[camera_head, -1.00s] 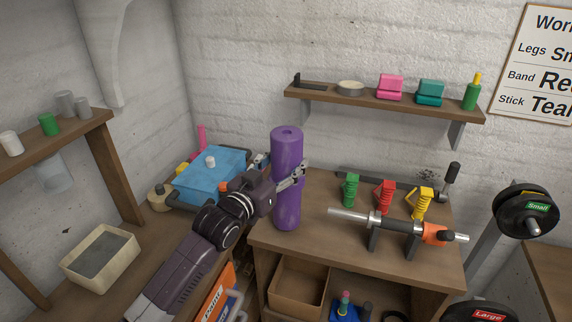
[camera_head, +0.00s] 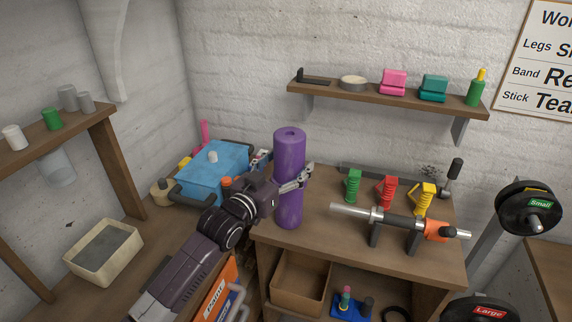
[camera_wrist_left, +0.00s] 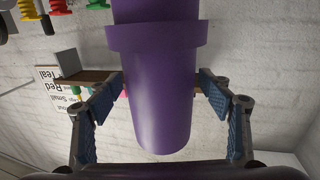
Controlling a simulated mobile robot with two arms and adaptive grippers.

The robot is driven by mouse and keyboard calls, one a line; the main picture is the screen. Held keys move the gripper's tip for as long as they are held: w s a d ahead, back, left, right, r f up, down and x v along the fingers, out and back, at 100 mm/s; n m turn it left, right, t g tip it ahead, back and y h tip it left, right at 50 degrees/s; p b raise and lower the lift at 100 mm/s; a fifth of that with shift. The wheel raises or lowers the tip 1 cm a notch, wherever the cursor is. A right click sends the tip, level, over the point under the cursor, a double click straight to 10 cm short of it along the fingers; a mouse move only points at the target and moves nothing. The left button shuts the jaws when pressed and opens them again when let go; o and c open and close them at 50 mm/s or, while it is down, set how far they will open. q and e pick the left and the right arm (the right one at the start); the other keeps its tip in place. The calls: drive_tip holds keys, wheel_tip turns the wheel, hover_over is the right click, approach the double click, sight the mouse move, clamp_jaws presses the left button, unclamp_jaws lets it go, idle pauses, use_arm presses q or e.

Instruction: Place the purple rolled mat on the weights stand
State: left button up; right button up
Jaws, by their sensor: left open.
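The purple rolled mat (camera_head: 289,150) stands upright near the left end of the wooden bench top. My left gripper (camera_head: 285,172) is at mid-height of the mat, with its fingers open on either side of it. In the left wrist view, the mat (camera_wrist_left: 160,90) lies between the two blue-padded fingers, with a gap at each side. The weights stand (camera_head: 487,246) is at the right of the head view. It is a grey frame holding black plates labelled Small (camera_head: 530,208) and Large (camera_head: 487,309). My right gripper is not seen.
Green, red and yellow spring grips (camera_head: 388,192) and a dumbbell bar on a cradle (camera_head: 400,219) occupy the bench right of the mat. A blue box (camera_head: 212,172) is left of it. A wall shelf (camera_head: 385,99) hangs above. Bare bench top (camera_head: 325,235) shows in front.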

use_arm(q)
drive_tip(key=shift+r, duration=0.15)
drive_tip(key=shift+s+a, duration=0.25)
drive_tip(key=shift+s, duration=0.1)
drive_tip(key=b+v, duration=0.2)
drive_tip(key=v, duration=0.9)
drive_tip(key=shift+s, duration=0.1)
